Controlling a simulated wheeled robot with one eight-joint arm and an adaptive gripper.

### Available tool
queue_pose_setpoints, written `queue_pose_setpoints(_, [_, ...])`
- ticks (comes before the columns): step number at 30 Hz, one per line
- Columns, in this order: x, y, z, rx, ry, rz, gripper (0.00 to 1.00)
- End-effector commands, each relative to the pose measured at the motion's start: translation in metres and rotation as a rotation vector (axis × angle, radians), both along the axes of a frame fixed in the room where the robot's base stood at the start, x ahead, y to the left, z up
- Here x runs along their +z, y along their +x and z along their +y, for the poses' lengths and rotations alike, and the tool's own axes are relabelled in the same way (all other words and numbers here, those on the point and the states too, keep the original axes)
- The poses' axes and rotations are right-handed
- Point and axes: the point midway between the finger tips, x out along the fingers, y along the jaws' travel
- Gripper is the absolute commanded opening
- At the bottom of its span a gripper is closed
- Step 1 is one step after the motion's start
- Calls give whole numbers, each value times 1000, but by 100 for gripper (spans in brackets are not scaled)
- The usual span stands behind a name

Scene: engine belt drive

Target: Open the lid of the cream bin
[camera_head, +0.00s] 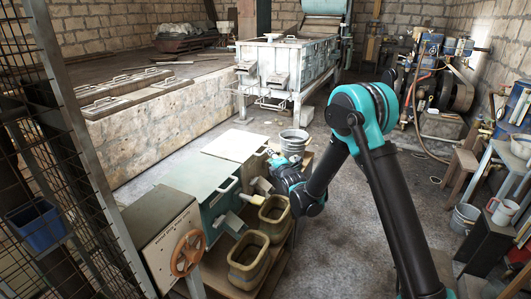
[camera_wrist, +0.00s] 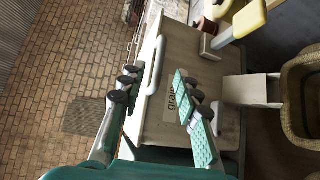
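The cream bin shows in the wrist view as a pale front face (camera_wrist: 205,75) with a label reading roughly "grain", partly covered by a finger. Its pale flat lid (camera_head: 235,145) lies down level in the head view. A white bar handle (camera_wrist: 156,62) runs along the lid's front edge in the wrist view. My gripper (camera_wrist: 157,77) is open, with one finger on either side of the handle. Whether either finger touches the handle is unclear. In the head view my gripper is mostly hidden by my wrist, close to the bin's front.
A grey-green bin with a flat lid (camera_head: 190,172) adjoins on the near side. A box with an orange-brown handwheel (camera_head: 188,252) stands nearer still. Olive tubs (camera_head: 249,260) sit in front, below spouts (camera_head: 232,223). A metal bucket (camera_head: 294,142) stands behind my wrist.

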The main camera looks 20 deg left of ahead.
Motion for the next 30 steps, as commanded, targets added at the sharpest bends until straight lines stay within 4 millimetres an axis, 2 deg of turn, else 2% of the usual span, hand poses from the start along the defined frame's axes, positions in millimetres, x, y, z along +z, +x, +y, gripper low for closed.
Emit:
queue_pose_setpoints(6, [-6, 33, 27, 0, 0, 0, 32])
queue_pose_setpoints(12, [-10, 52, 44, 0, -1, -1, 32])
queue_pose_setpoints(25, [-11, 60, 50, 0, 0, 0, 32])
queue_pose_setpoints(26, [-11, 60, 50, 0, 0, 0, 31])
queue_pose_setpoints(30, [-11, 60, 50, 0, 0, 0, 14])
